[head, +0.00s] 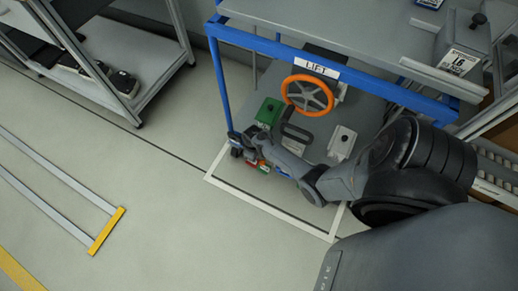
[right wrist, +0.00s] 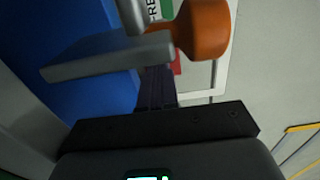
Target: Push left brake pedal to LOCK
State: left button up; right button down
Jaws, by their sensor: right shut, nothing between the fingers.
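My right gripper (head: 252,152) reaches low beside the near left leg of the blue-framed lift station. In the right wrist view its dark fingers (right wrist: 156,88) are shut with nothing between them. Just beyond the fingertips is a grey bar (right wrist: 100,58) and an orange rounded end (right wrist: 204,30), which look like the brake pedal. I cannot tell whether the fingers touch it. A green label (right wrist: 166,9) with partly cut-off lettering and a red patch (right wrist: 176,64) are beside it. In the head view the pedal is mostly hidden by my gripper. My left gripper is not in view.
The blue frame (head: 219,84) carries a LIFT sign (head: 317,68). White floor tape (head: 265,204) borders the station. Open floor lies to the left.

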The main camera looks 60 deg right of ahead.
aim_at(258, 165)
dwell(0.3)
jog(key=shift+f, duration=0.4)
dwell(0.4)
jog(key=shift+f+b, duration=0.55)
jog(key=shift+b, duration=0.1)
jog(key=shift+f+b, duration=0.35)
jog(key=shift+f, duration=0.15)
